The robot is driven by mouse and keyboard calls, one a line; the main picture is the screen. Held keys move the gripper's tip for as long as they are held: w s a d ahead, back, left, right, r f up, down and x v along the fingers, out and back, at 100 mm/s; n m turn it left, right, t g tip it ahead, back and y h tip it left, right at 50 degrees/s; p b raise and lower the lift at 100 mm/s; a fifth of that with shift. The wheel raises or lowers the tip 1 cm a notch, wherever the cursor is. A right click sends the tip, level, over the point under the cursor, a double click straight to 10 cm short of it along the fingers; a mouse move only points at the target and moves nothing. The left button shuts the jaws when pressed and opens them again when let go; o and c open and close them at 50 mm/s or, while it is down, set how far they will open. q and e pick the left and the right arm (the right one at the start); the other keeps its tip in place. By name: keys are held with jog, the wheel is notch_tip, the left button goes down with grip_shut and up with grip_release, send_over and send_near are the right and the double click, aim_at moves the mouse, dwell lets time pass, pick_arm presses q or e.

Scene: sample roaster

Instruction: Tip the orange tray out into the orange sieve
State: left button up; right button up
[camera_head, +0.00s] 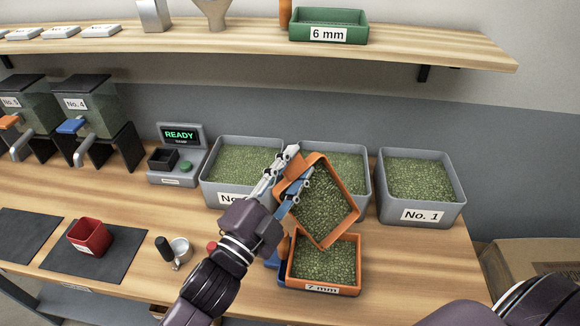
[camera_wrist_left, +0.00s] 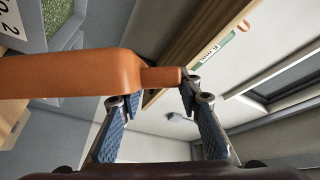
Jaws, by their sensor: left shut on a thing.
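The orange tray (camera_head: 316,159) is full of green beans and hangs in the air, steeply tilted, its lower edge over the back of the orange sieve. The orange sieve (camera_head: 350,291), labelled "7 mm", stands on the bench and has green beans in it. My left gripper (camera_head: 289,182) is shut on the tray at its upper left side. In the left wrist view my left gripper (camera_wrist_left: 155,92) has its blue-padded fingers on the tray's narrow handle (camera_wrist_left: 162,77). I cannot tell if beans are falling. My right gripper is out of view.
Grey bins of beans stand behind, one labelled "No. 1" (camera_head: 422,214). A scale (camera_head: 178,155) reads "READY". A red tray (camera_head: 90,237) sits on a dark mat, and a small metal cup (camera_head: 181,251) stands left of my arm. Bare bench lies right of the sieve.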

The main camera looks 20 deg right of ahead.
pick_arm(q)
jog(key=s+d+f+m+g+h+b, duration=0.1)
jog(key=s+m+g+h+b, duration=0.4)
jog(key=s+m+b, duration=0.7)
jog(key=s+m+h, duration=0.1)
jog(key=s+m, duration=0.1)
jog(key=s, duration=0.4)
jog(key=shift+f+b, duration=0.3)
jog(key=shift+b, duration=0.1)
dwell(0.7)
jog(key=shift+s+d, duration=0.1)
dwell(0.8)
dwell(0.4)
notch_tip(320, 180, up, 3)
jog(key=p, duration=0.3)
